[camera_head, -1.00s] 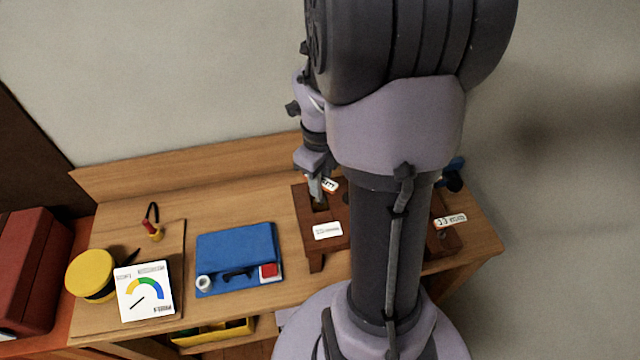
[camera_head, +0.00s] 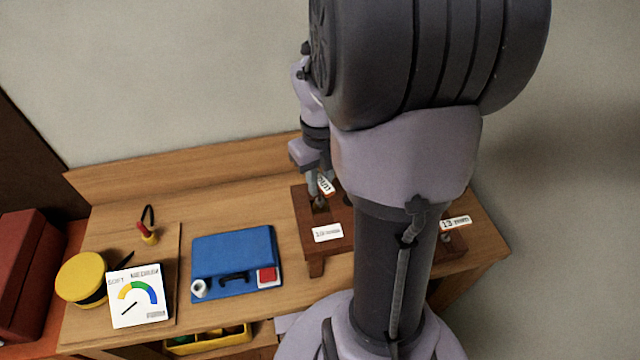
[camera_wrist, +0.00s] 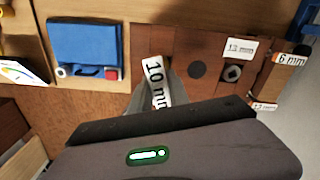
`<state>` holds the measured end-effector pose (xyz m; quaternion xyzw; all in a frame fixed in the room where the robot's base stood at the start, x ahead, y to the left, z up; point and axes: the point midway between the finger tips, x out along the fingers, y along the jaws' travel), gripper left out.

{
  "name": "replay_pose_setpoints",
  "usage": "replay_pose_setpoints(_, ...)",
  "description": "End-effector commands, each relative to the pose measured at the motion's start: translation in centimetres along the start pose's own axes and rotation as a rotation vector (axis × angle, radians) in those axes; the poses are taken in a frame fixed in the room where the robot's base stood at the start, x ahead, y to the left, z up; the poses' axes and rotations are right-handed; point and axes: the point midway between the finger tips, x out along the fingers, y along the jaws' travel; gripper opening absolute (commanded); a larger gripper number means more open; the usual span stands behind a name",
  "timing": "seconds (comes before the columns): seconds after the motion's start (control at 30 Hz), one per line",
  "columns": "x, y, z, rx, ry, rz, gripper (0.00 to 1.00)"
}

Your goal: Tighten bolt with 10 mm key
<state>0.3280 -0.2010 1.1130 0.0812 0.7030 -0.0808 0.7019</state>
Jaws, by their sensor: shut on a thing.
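My gripper (camera_wrist: 156,100) is shut on a key with a white tag (camera_wrist: 155,80) reading "10 m…", its end cut off from sight. In the head view my gripper (camera_head: 319,186) is over the left part of a dark wooden block (camera_head: 311,243), and the tag (camera_head: 325,185) shows beside the fingers. I cannot tell whether the key's lower end is clear of the block. I cannot identify the bolt for certain.
Other tagged tools, "6 mm" (camera_wrist: 290,60) and "13 mm" (camera_wrist: 264,106), are at the right. A blue case (camera_head: 235,255) lies left of the block. A gauge card (camera_head: 138,298) and yellow round container (camera_head: 82,278) are farther left. A wall stands behind the bench.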

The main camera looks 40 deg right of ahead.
Motion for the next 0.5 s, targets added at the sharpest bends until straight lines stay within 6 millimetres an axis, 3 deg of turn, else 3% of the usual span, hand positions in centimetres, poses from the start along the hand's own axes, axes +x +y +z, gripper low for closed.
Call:
replay_pose_setpoints(0.3,0.02,-0.04,0.12,0.191,-0.005,-0.001,0.00)
replay_pose_setpoints(0.5,-0.15,-0.04,0.10,0.227,-0.004,-0.001,0.00)
